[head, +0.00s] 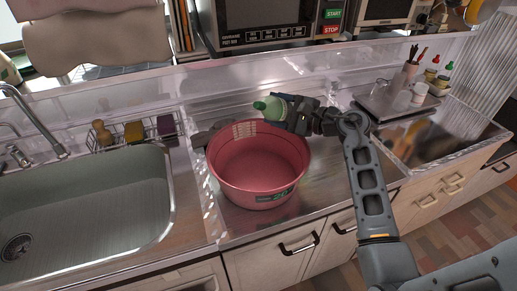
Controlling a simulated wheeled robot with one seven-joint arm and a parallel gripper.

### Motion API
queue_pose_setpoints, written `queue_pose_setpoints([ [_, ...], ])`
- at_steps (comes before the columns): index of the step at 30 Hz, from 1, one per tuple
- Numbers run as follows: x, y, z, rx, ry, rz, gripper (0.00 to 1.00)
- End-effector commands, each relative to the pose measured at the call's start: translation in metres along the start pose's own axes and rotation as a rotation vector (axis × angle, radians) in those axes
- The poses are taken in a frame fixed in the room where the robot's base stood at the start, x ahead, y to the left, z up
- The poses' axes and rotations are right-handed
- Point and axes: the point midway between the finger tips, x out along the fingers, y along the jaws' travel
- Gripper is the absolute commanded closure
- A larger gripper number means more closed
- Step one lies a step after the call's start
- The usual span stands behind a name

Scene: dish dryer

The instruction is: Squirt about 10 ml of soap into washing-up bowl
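A red-pink washing-up bowl (232,186) stands upright on the steel counter, right of the sink. Its visible inside looks empty, with no soap that I can make out. My gripper (283,111) is above the bowl's back right rim, with its fingers around a green bottle (268,107). The bottle is tilted over on its side, its green cap end pointing left over the back of the bowl. The gripper hides the bottle's right end.
The sink (85,200) with its tap (40,125) lies left. A wire rack (137,133) with sponges sits behind it. A microwave (265,22) stands on the back shelf. A tray (395,112) with cups and small bottles is at right. Some counter right of the bowl is clear.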

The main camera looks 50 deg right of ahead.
Motion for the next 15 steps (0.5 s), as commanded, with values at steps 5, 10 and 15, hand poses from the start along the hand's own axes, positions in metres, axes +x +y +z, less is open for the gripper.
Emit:
queue_pose_setpoints([
  [5, 0.0, -0.001, -0.0003, -0.011, 0.001, -0.001, 0.75],
  [10, -0.0001, -0.0014, -0.0008, -0.02, 0.003, -0.001, 0.75],
  [15, -0.0002, -0.0019, -0.0013, -0.031, 0.004, -0.001, 0.75],
])
